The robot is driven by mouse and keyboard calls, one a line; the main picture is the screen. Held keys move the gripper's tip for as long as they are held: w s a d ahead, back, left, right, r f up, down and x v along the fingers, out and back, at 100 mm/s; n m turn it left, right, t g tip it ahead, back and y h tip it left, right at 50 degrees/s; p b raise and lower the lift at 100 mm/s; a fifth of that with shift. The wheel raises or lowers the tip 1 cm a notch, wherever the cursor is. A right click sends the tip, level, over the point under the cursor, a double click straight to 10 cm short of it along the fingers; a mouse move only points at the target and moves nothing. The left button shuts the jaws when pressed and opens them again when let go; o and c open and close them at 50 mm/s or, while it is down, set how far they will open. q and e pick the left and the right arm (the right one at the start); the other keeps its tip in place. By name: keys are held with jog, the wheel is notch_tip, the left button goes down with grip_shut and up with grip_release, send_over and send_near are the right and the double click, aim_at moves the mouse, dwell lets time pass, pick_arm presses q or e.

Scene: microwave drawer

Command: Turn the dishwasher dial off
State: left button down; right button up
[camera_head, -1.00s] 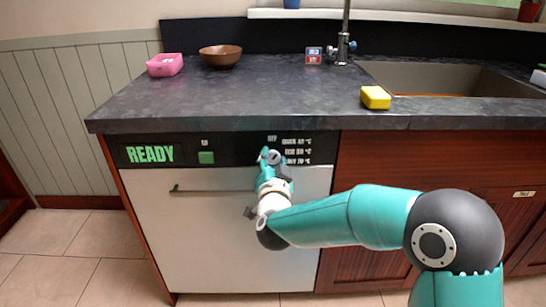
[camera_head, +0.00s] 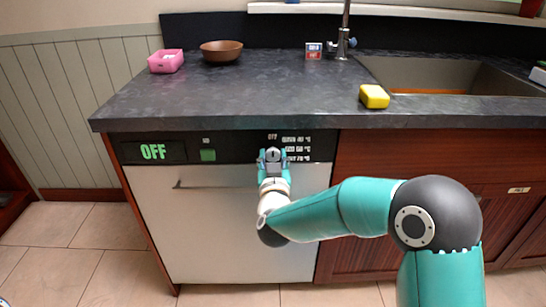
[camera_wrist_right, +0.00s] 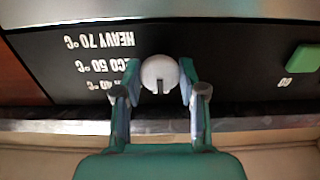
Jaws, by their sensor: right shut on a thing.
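The dishwasher (camera_head: 220,225) has a white front and a black control panel along its top. Its display (camera_head: 153,152) reads "OFF" in green. The dial is a round pale knob (camera_wrist_right: 160,74) with a dark slot, seen in the right wrist view. My right gripper (camera_wrist_right: 160,92) has one finger on each side of the knob and is shut on it. In the head view the right gripper (camera_head: 272,154) is at the panel, just under the "OFF" label, and mostly hides the dial.
A green button (camera_head: 208,155) is on the panel left of the dial. The door handle (camera_head: 215,184) lies below. The dark countertop (camera_head: 200,100) overhangs the panel and holds a brown bowl (camera_head: 221,51), a pink box (camera_head: 166,61) and a yellow sponge (camera_head: 374,96).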

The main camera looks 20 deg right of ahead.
jog(key=shift+a+f, duration=0.15)
jog(key=shift+f, duration=0.25)
jog(key=o, duration=1.1)
jog(key=shift+o, duration=0.2)
jog(key=shift+r, duration=0.2)
jog(key=v, duration=1.2)
